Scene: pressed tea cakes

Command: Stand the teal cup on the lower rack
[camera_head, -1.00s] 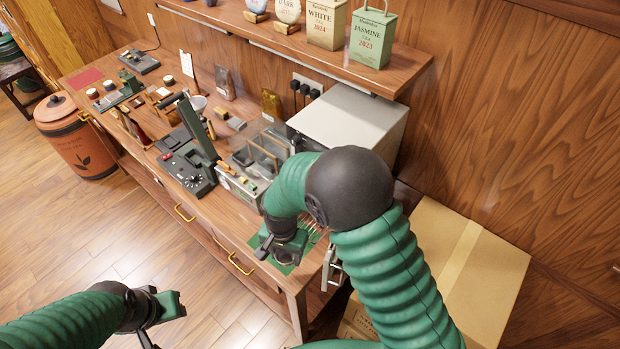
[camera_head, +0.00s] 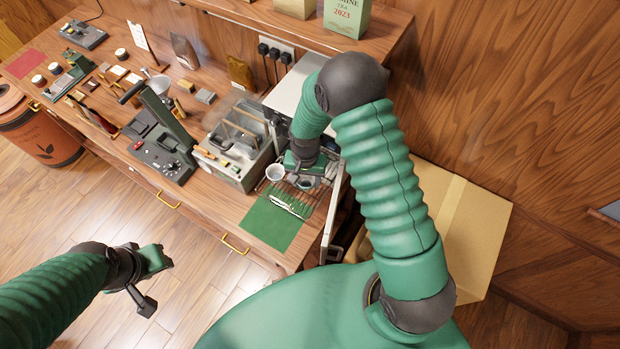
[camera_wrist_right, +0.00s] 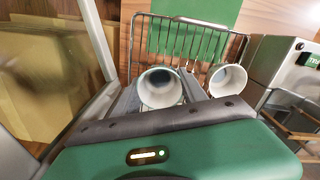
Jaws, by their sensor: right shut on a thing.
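My right gripper (camera_head: 306,178) is shut on a pale-rimmed cup (camera_wrist_right: 160,88) with a bluish inside. The cup's teal colour is hard to make out. It is at the wire rack (camera_wrist_right: 138,42), in front of the white cabinet (camera_head: 290,98); I cannot tell whether it touches the wires. A second pale cup (camera_wrist_right: 227,80) stands to its right in the wrist view and also shows in the head view (camera_head: 275,173), left of my gripper. A lower rack cannot be told apart. My left gripper (camera_head: 156,284) is open and empty over the floor.
An open cabinet door (camera_head: 330,228) stands close on the right of the rack. A green mat (camera_head: 270,224) lies in front on the table. A grey device with a clear cover (camera_head: 232,172) is to the left. A cardboard box (camera_head: 475,220) stands at the right.

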